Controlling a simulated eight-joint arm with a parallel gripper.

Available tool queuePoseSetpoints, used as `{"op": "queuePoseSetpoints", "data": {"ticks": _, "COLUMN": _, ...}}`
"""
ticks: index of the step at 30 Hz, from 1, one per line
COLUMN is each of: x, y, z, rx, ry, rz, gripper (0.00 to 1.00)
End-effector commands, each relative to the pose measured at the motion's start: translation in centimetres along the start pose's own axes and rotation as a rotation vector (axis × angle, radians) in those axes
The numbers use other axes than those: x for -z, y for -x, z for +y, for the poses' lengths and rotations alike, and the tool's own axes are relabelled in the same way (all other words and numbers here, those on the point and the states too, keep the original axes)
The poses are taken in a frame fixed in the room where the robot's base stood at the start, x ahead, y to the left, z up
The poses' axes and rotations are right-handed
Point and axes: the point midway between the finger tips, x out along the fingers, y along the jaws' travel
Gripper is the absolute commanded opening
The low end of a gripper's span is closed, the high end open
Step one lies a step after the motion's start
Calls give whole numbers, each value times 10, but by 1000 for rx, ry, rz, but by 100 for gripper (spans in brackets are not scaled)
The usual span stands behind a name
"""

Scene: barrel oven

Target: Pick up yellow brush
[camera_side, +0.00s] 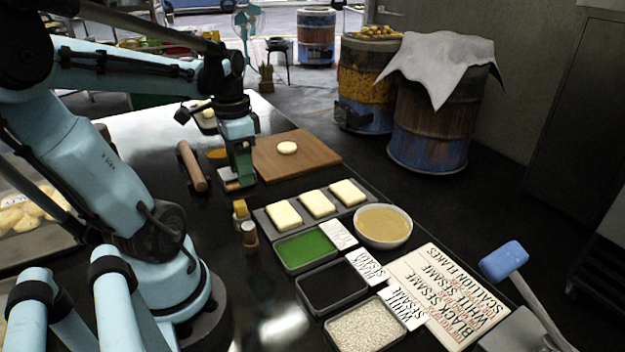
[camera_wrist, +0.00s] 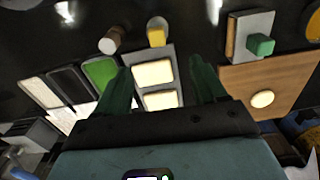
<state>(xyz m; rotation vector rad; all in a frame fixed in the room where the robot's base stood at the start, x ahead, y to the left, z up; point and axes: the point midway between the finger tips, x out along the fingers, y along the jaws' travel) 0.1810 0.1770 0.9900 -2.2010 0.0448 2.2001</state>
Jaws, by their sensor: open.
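The yellow brush (camera_side: 240,210) stands on the dark table, left of the tray with the dough squares. In the wrist view the yellow brush (camera_wrist: 156,34) is ahead of the fingers, above the dough pieces. A brown and white brush (camera_side: 249,233) stands close beside it and also shows in the wrist view (camera_wrist: 111,40). My gripper (camera_side: 242,180) is above the table near the wooden board, farther back than the yellow brush. In the wrist view its two green fingers (camera_wrist: 161,68) are spread apart, with nothing between them.
A tray of dough squares (camera_side: 262,217), trays of green flakes (camera_side: 304,248) and seeds, and a bowl (camera_side: 383,226) lie to the right. A wooden board (camera_side: 318,150) with dough, a rolling pin (camera_side: 192,167) and a green-topped block on a pale plate (camera_wrist: 260,44) are near my gripper.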

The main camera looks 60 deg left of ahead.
Motion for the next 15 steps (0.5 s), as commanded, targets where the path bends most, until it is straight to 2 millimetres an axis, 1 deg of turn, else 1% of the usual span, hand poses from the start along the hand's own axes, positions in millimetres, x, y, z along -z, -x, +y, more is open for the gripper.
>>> {"op": "queuePoseSetpoints", "data": {"ticks": 15, "x": 0, "y": -54, "z": 0, "rx": -1, "ry": -1, "rz": -1, "gripper": 70}}
